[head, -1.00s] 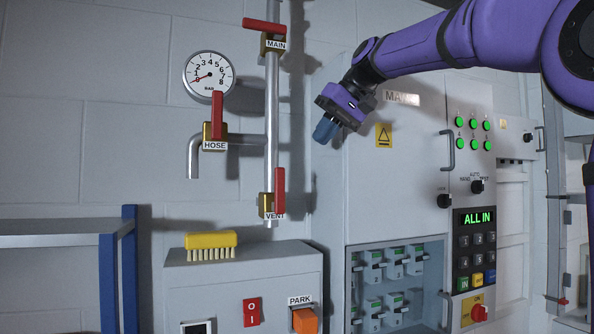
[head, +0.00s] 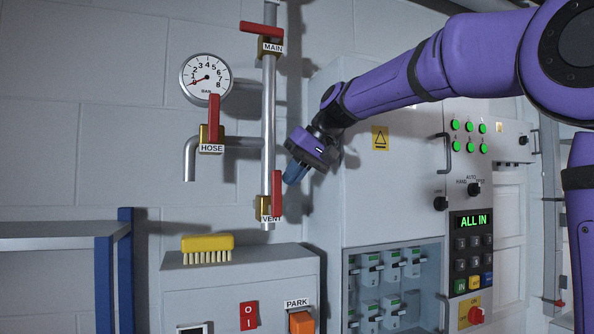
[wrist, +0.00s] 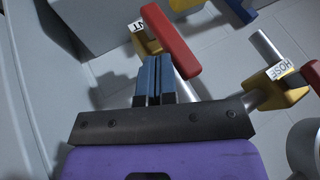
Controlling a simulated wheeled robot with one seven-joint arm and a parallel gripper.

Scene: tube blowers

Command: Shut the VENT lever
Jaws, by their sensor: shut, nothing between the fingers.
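The VENT lever (head: 277,193) is a red handle on a brass valve body at the lower end of the vertical pipe. It stands upright, in line with the pipe. My gripper (head: 291,177) is shut and empty, with its blue fingers pointing down-left just right of the lever's upper part. In the wrist view the shut blue fingers (wrist: 154,72) appear close beside the red VENT lever (wrist: 171,40). I cannot tell whether they touch it. The VENT label (wrist: 137,26) shows beyond, partly cut by the lever.
The upright HOSE lever (head: 214,118) and the MAIN lever (head: 262,27), lying sideways, are on the same pipework. A grey cabinet (head: 350,205) stands right of the pipe. Below is a grey box (head: 215,285) with a yellow brush (head: 208,248) on top.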

